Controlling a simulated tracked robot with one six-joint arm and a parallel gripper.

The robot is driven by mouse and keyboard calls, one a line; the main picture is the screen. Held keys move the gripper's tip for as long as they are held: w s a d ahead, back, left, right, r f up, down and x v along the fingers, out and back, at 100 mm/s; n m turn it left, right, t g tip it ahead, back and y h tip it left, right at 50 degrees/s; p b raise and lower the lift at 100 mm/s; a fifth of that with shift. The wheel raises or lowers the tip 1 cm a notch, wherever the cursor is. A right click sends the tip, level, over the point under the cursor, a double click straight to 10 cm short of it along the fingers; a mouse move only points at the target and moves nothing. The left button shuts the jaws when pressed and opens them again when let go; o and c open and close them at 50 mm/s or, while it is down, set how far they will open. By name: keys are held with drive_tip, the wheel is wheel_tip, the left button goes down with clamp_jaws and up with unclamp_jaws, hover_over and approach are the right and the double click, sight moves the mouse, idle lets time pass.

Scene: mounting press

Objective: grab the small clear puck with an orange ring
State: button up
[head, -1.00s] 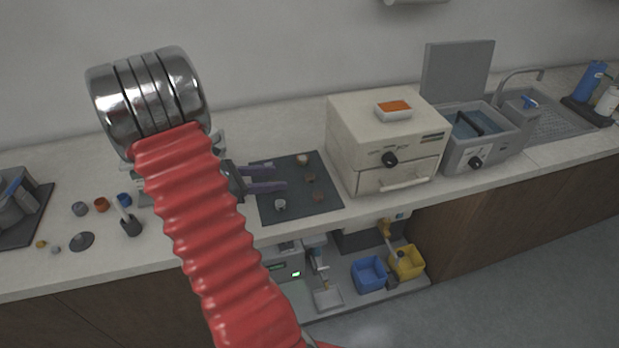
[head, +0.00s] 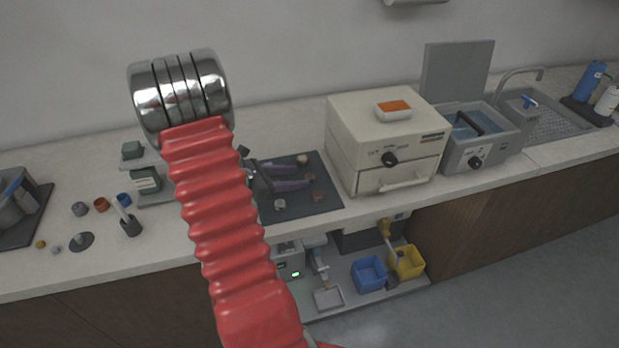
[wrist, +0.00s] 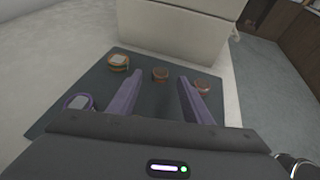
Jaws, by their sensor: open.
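Several small pucks lie on a dark mat (head: 327,203). A small brownish-orange puck (wrist: 160,75) sits in the middle of the mat's far row in the wrist view. In the head view my gripper (head: 304,172) is over the mat.
A pale-topped puck with an orange band (wrist: 118,62) lies to the left, a reddish one (wrist: 202,87) to the right, and a purple-ringed one (wrist: 78,102) nearer left. A cream oven-like box (head: 360,140) stands just beyond the mat.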

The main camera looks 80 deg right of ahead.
sight(309, 176)
drive_tip(key=shift+x, duration=1.9)
drive_tip(key=shift+c, duration=0.6)
drive_tip(key=c, duration=1)
drive_tip(key=shift+r, duration=0.15)
wheel_tip(309, 176, up, 18)
drive_tip(key=shift+f, duration=0.1)
